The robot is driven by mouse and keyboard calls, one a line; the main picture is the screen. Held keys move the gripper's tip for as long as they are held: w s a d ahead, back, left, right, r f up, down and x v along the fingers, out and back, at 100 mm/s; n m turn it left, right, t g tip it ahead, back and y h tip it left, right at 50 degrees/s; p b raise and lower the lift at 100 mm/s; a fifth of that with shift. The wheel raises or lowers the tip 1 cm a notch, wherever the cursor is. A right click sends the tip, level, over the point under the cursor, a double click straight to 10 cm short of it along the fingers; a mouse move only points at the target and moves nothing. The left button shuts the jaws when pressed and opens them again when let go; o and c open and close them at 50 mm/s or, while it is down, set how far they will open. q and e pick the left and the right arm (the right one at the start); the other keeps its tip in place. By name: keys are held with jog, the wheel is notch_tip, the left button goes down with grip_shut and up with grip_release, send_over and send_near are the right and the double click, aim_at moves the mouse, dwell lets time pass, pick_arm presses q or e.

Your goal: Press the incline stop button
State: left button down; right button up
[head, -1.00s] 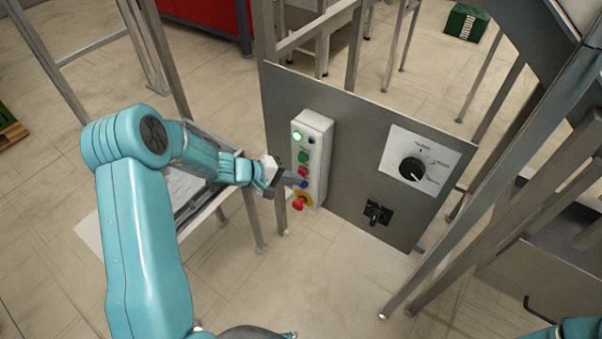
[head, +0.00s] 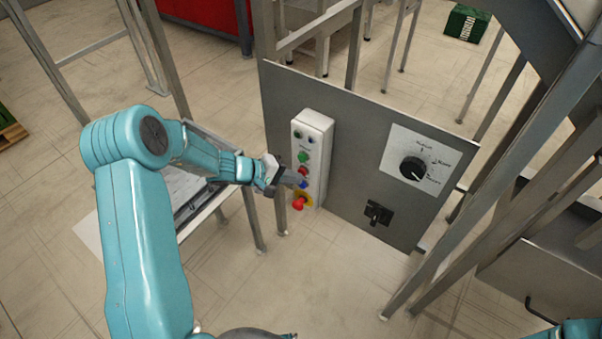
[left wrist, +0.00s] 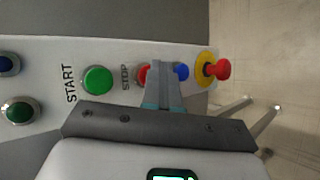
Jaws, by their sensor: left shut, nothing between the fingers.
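The white control box (head: 315,140) is mounted on a grey panel. It carries a green START button (left wrist: 97,80), a red STOP button (left wrist: 143,75), a blue button (left wrist: 181,72) and a red emergency knob on a yellow ring (left wrist: 222,69). My left gripper (head: 294,179) is shut and empty, its fingertips at the box. In the left wrist view its fingers (left wrist: 162,70) overlap the red STOP button's edge and hide part of it. I cannot tell whether they touch it. The lamp (left wrist: 19,111) at the box's upper end looks unlit. My right gripper is out of view.
The grey panel (head: 350,190) also holds a rotary selector (head: 412,169) and a black switch (head: 377,213). The emergency knob sits close below my left fingertips. Metal frame legs stand around the panel. Floor in front is clear.

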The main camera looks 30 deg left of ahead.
pick_arm(q)
jog(key=shift+s+b, duration=0.45)
jog(key=shift+s, duration=0.25)
jog(key=shift+a, duration=0.1)
jog(key=s+b, duration=0.3)
jog(key=s, duration=0.2)
jog(key=shift+a, duration=0.15)
dwell(0.5)
